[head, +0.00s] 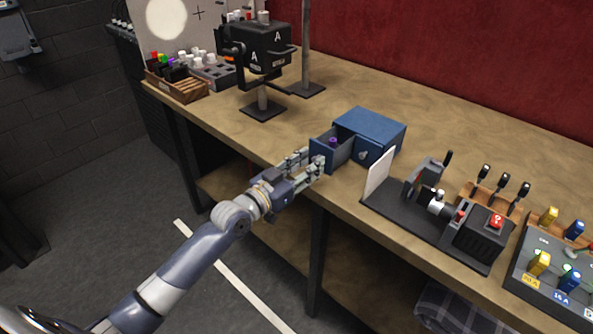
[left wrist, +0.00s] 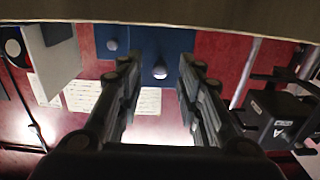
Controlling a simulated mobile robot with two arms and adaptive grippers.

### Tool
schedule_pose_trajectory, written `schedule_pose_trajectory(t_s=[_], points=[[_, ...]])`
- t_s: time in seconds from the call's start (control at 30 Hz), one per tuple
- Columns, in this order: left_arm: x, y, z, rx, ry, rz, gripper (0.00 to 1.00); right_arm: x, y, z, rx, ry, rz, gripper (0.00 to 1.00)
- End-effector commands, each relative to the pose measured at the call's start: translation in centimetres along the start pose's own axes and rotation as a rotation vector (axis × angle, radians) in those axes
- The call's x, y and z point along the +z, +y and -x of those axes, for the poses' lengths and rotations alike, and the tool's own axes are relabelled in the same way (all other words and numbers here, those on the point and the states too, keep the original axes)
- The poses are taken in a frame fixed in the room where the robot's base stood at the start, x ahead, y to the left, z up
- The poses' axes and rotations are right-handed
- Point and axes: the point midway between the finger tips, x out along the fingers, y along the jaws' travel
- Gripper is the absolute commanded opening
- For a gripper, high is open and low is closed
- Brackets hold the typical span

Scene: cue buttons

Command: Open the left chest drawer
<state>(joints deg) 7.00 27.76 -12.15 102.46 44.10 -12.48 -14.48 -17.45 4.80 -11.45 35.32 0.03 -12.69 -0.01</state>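A blue chest (head: 372,128) with two side-by-side drawers stands on the workbench. Its left drawer (head: 343,156) is pulled out, and a small purple thing (head: 333,142) shows inside it. The right drawer, with a round knob (head: 363,155), is shut. My left gripper (head: 318,167) is in front of the left drawer, close to its face. The fingers hide this knob in the head view. My right gripper is not in view.
A white panel (head: 380,172) and a dark device with a red button (head: 496,221) stand right of the chest. A black box on a stand (head: 262,50) and a wooden rack (head: 176,87) are to the left. Bench between stand and chest is clear.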

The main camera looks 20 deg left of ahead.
Motion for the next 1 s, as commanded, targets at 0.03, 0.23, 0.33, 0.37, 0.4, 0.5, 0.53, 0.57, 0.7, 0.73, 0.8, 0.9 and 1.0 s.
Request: schedule_pose_trajectory(t_s=[0.03,0.23,0.33,0.37,0.4,0.5,0.53,0.57,0.7,0.73,0.8,0.9,1.0], points=[[0.1,0.0,0.5,0.000,-0.002,0.000,0.34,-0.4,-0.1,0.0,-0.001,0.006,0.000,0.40],[0.2,0.0,3.8,0.000,-0.004,-0.003,0.34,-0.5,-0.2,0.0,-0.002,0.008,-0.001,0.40],[0.2,0.0,5.8,0.001,-0.004,-0.004,0.34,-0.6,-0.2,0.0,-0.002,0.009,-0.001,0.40],[0.2,0.0,6.4,0.000,-0.005,-0.004,0.34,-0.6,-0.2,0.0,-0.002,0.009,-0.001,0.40],[0.2,0.0,7.2,-0.001,-0.003,-0.002,0.34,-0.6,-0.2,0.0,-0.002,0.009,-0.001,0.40],[0.1,0.0,8.8,0.001,-0.003,-0.003,0.34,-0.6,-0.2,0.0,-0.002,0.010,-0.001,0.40],[0.1,0.0,9.2,0.000,-0.002,-0.003,0.34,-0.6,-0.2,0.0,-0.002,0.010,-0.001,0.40],[0.1,0.0,9.6,0.000,-0.002,-0.002,0.34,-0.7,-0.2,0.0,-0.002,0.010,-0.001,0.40],[0.0,-0.1,10.9,-0.001,0.000,-0.002,0.34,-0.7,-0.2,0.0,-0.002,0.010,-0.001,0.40],[0.0,0.0,11.1,-0.001,0.000,-0.001,0.34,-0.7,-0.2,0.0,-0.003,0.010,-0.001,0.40],[0.0,0.0,11.4,0.000,0.001,-0.002,0.34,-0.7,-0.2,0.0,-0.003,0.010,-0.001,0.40],[-0.1,-0.1,11.6,0.000,0.001,-0.002,0.34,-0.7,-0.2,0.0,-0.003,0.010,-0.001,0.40],[-0.1,-0.1,11.7,-0.001,0.001,-0.002,0.34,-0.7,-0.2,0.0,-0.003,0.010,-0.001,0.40]])
